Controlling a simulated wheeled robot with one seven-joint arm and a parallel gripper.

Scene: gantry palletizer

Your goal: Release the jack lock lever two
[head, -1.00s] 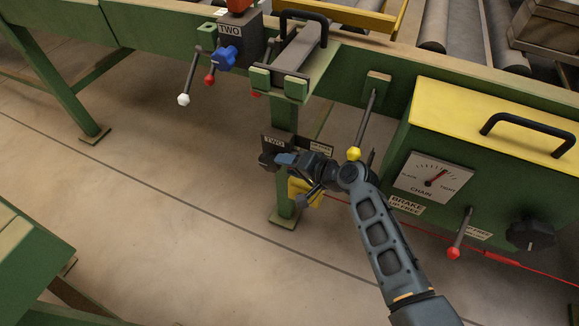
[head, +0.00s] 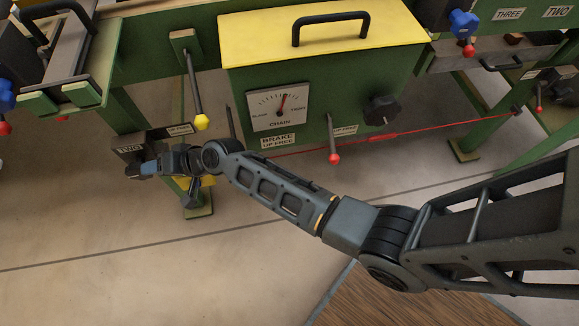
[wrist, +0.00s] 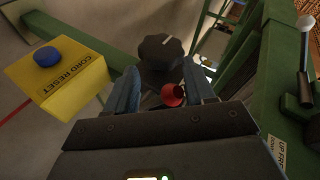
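The lower dark box marked TWO (head: 126,150) is on a green leg in the head view, with an UP FREE label (head: 179,130) beside it. My gripper (head: 145,169) is in front of this box and hides much of it. In the wrist view my gripper (wrist: 160,88) is open, its two blue-grey fingers apart. A red-tipped lever (wrist: 172,95) shows between the fingers, nearer the right one; I cannot tell if they touch. A black knob (wrist: 160,50) is just beyond the fingertips. I cannot tell which part is the jack lock lever.
A yellow CORD RESET box (wrist: 60,78) with a blue button is left of the gripper in the wrist view. A white-tipped lever (wrist: 305,60) is at right. A yellow-tipped lever (head: 196,95) hangs above my wrist. The green chain box (head: 325,100) stands to the right.

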